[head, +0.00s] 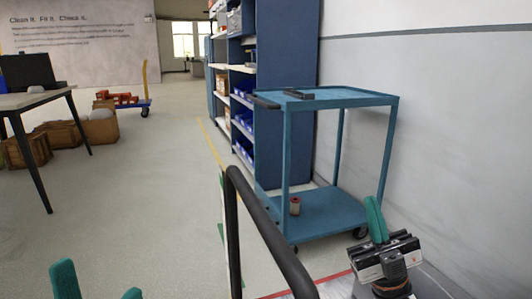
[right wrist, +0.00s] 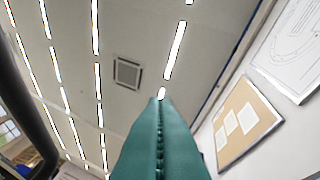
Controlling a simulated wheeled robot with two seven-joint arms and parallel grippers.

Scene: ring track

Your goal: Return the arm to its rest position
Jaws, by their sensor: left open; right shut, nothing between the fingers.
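My right gripper (head: 376,218) is at the lower right of the head view, with its green fingers pointing up. Its fingers are closed together with nothing between them. In the right wrist view the shut green fingers (right wrist: 160,140) point toward the ceiling. My left gripper (head: 98,285) shows only its two green fingertips at the bottom left edge of the head view. The fingertips are apart and nothing is seen between them. The rest of the left arm is out of view.
A black rail (head: 262,230) rises in front. Blue shelving (head: 290,60) stands behind. A table (head: 30,99) and boxes are at left. The floor between is clear.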

